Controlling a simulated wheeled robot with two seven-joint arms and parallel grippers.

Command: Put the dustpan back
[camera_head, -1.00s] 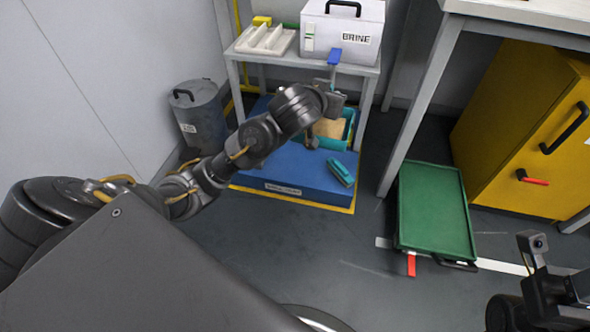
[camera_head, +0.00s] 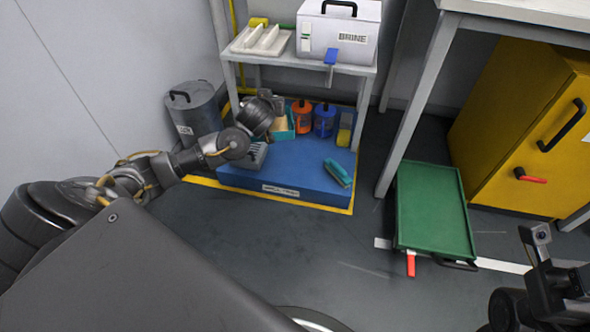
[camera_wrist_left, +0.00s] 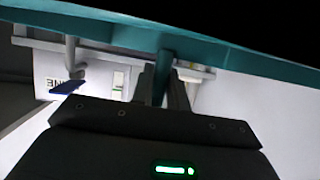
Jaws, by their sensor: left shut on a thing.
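The teal dustpan (camera_head: 291,133) is up over the back of the blue platform, with tan material showing in it. My left gripper (camera_head: 270,103) is shut on its handle, and the arm hides part of the pan. In the left wrist view the teal handle (camera_wrist_left: 162,77) stands between the fingers and the pan's edge crosses the top. I cannot tell how far the pan is above the platform. A teal brush (camera_head: 338,173) lies on the platform's right part. My right wrist (camera_head: 540,262) shows at the lower right; its fingertips are not clear.
The blue platform (camera_head: 290,180) has an orange can (camera_head: 303,120), a blue can (camera_head: 325,121), a yellow-topped bottle (camera_head: 345,132) and a grey slotted item (camera_head: 253,156). Above stands a shelf (camera_head: 285,58) with a brine box (camera_head: 338,38). A grey bin (camera_head: 195,108) is left, a green cart (camera_head: 432,210) right.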

